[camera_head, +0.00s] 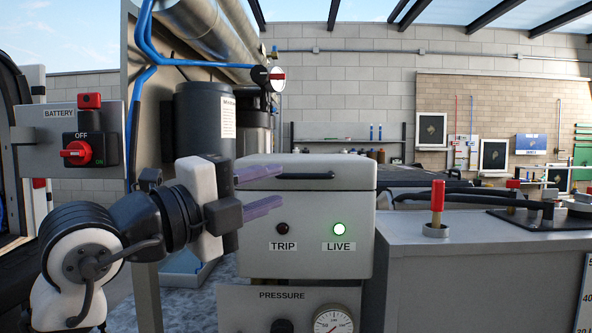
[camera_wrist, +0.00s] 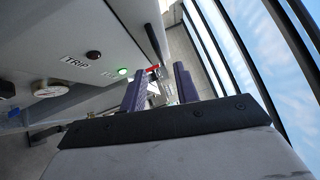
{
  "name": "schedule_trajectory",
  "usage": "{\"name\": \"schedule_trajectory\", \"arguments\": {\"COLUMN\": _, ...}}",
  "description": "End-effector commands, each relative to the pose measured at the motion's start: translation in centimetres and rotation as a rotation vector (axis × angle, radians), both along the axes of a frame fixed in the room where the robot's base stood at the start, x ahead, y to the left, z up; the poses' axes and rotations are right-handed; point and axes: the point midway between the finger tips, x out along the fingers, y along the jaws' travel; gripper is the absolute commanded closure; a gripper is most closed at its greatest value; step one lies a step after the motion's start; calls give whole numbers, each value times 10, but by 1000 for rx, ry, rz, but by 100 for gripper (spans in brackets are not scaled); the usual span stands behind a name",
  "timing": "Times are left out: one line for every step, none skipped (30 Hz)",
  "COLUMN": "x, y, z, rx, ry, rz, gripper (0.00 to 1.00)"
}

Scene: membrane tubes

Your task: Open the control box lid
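The control box (camera_head: 305,240) is a pale grey box with a dark TRIP lamp (camera_head: 282,229) and a lit green LIVE lamp (camera_head: 340,229) on its front. Its lid (camera_head: 350,174) is down, with a dark bar handle (camera_head: 304,176) along the upper front. My gripper (camera_head: 261,190) is in front of the box's left part, its two purple fingers apart with nothing between them. The upper finger is near the handle's left end; I cannot tell whether they touch. In the wrist view the fingers (camera_wrist: 160,88) are spread, and the box front (camera_wrist: 75,35) lies to the left.
A pressure gauge (camera_head: 333,321) is below the box. A grey cabinet (camera_head: 480,265) with a red-handled valve (camera_head: 437,205) stands to the right. A BATTERY switch panel (camera_head: 75,137) and a dark cylinder (camera_head: 205,122) are on the left. Space above the lid looks clear.

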Motion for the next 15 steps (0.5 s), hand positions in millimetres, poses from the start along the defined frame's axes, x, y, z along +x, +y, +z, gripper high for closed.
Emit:
{"name": "schedule_trajectory", "arguments": {"x": 7, "y": -8, "z": 4, "rx": 1, "ry": 1, "rz": -2, "gripper": 69}}
{"name": "schedule_trajectory", "arguments": {"x": 11, "y": -12, "z": 5, "rx": 1, "ry": 1, "rz": -2, "gripper": 69}}
{"name": "schedule_trajectory", "arguments": {"x": 16, "y": -18, "z": 6, "rx": 1, "ry": 1, "rz": -2, "gripper": 69}}
{"name": "schedule_trajectory", "arguments": {"x": 20, "y": -21, "z": 6, "rx": 1, "ry": 1, "rz": -1, "gripper": 69}}
{"name": "schedule_trajectory", "arguments": {"x": 23, "y": -25, "z": 7, "rx": 1, "ry": 1, "rz": -2, "gripper": 69}}
{"name": "schedule_trajectory", "arguments": {"x": 27, "y": -28, "z": 8, "rx": 0, "ry": 1, "rz": -1, "gripper": 69}}
{"name": "schedule_trajectory", "arguments": {"x": 30, "y": -31, "z": 8, "rx": 0, "ry": 0, "rz": 0, "gripper": 69}}
{"name": "schedule_trajectory", "arguments": {"x": 32, "y": -33, "z": 8, "rx": -1, "ry": 1, "rz": 0, "gripper": 69}}
{"name": "schedule_trajectory", "arguments": {"x": 35, "y": -36, "z": 9, "rx": -1, "ry": 0, "rz": 0, "gripper": 69}}
{"name": "schedule_trajectory", "arguments": {"x": 36, "y": -37, "z": 9, "rx": -1, "ry": 0, "rz": 0, "gripper": 69}}
{"name": "schedule_trajectory", "arguments": {"x": 37, "y": -38, "z": 9, "rx": -2, "ry": -1, "rz": 0, "gripper": 69}}
{"name": "schedule_trajectory", "arguments": {"x": 39, "y": -40, "z": 9, "rx": -2, "ry": 0, "rz": 1, "gripper": 69}}
{"name": "schedule_trajectory", "arguments": {"x": 40, "y": -40, "z": 9, "rx": -2, "ry": 0, "rz": 1, "gripper": 69}}
{"name": "schedule_trajectory", "arguments": {"x": 40, "y": -41, "z": 8, "rx": -2, "ry": 0, "rz": 1, "gripper": 69}}
{"name": "schedule_trajectory", "arguments": {"x": 41, "y": -41, "z": 8, "rx": -2, "ry": 0, "rz": 1, "gripper": 69}}
